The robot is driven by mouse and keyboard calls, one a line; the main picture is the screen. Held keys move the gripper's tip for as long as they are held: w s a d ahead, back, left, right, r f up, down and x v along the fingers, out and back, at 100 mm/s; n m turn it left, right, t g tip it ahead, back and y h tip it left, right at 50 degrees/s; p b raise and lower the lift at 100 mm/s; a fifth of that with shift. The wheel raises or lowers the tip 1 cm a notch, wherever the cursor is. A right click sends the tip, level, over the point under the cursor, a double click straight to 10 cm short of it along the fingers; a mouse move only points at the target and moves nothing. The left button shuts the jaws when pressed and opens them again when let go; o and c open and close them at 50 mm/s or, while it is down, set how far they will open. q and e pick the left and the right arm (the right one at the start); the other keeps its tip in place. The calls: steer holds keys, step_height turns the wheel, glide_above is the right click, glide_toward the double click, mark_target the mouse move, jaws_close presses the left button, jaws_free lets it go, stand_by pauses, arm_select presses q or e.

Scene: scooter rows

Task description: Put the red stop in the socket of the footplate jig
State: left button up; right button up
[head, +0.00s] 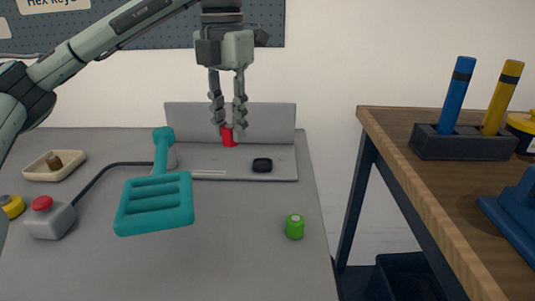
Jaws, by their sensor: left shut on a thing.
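The red stop (229,138) is a small red cylinder near the back of the grey footplate jig (240,182). My left gripper (228,124) comes down from above with its fingers around the stop's upper part and is shut on it. The stop looks upright. Its lower end is close to the jig's plate, and I cannot tell whether it touches. A black ring-like part (262,165), possibly the socket, lies on the jig to the right of the stop and nearer to me. My right gripper is not in view.
A teal slotted part (155,204) is in front of the jig. A green cylinder (295,227) stands at front right. A grey box with a red button (50,218) and a cream tray (40,172) are at left. A wooden table (420,185) stands right, beyond a gap.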

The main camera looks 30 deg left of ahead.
arm_select(q)
steer(key=w+f, duration=0.2)
steer(key=w, duration=0.1)
steer(key=w+f, duration=0.2)
steer(key=w, duration=0.1)
steer(key=w+d+f, duration=0.1)
steer(key=w+f, duration=0.1)
steer(key=w, duration=0.2)
steer(key=shift+d+f, duration=0.1)
step_height(320, 180, down, 4)
steer(key=shift+r, duration=0.1)
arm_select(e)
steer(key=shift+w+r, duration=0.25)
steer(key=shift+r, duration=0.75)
arm_select(q)
steer(key=shift+f, duration=0.25)
steer(key=o, duration=0.9)
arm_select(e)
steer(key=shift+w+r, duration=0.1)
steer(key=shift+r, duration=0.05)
arm_select(q)
steer(key=shift+r, duration=0.1)
